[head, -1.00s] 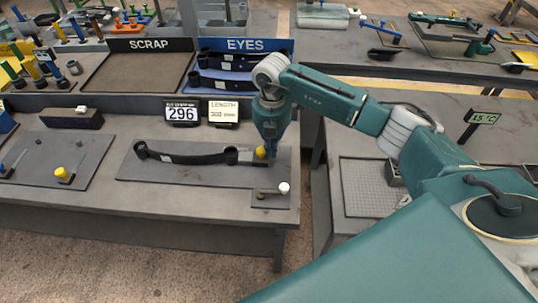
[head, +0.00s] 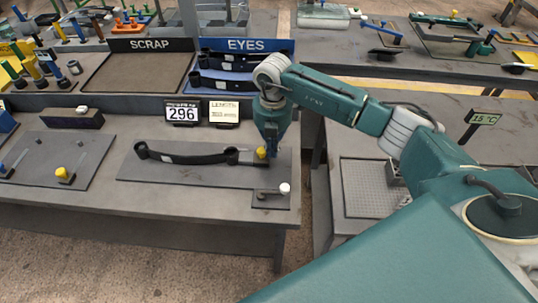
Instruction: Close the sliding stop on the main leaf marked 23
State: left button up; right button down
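A dark, slightly curved leaf (head: 190,158) with an eye at each end lies on a flat grey plate (head: 150,176) on the near bench. A small pale label shows on it, but no number can be read. A yellow knob (head: 262,152), apparently of the sliding stop, stands just right of the leaf's right eye. My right gripper (head: 272,154) points down at the knob, right beside it. Its fingertips are small and partly merged with the knob and plate, so I cannot tell whether they are open or touch it. My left gripper is not in view.
A small plate with a white-knobbed lever (head: 284,188) lies just in front of my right gripper. A 296 display (head: 182,112) and a length sign (head: 224,113) stand behind the leaf. Another plate with a yellow knob (head: 62,173) lies left. SCRAP (head: 150,45) and EYES (head: 246,45) bays stand behind.

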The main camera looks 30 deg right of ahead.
jog(key=shift+w+a+r+p, duration=0.15)
jog(key=shift+r+p, duration=0.2)
jog(key=shift+r, duration=0.2)
jog(key=shift+w+a+r+p, duration=0.15)
jog(key=shift+r+p, duration=0.15)
jog(key=shift+r, duration=0.2)
jog(key=shift+s+a+r+p, duration=0.1)
jog(key=shift+r+p, duration=0.6)
jog(key=shift+r, duration=0.3)
jog(key=r, duration=0.1)
jog(key=r+p, duration=0.2)
jog(key=shift+s+d, duration=0.1)
jog(key=shift+d, duration=0.15)
jog(key=shift+f, duration=0.1)
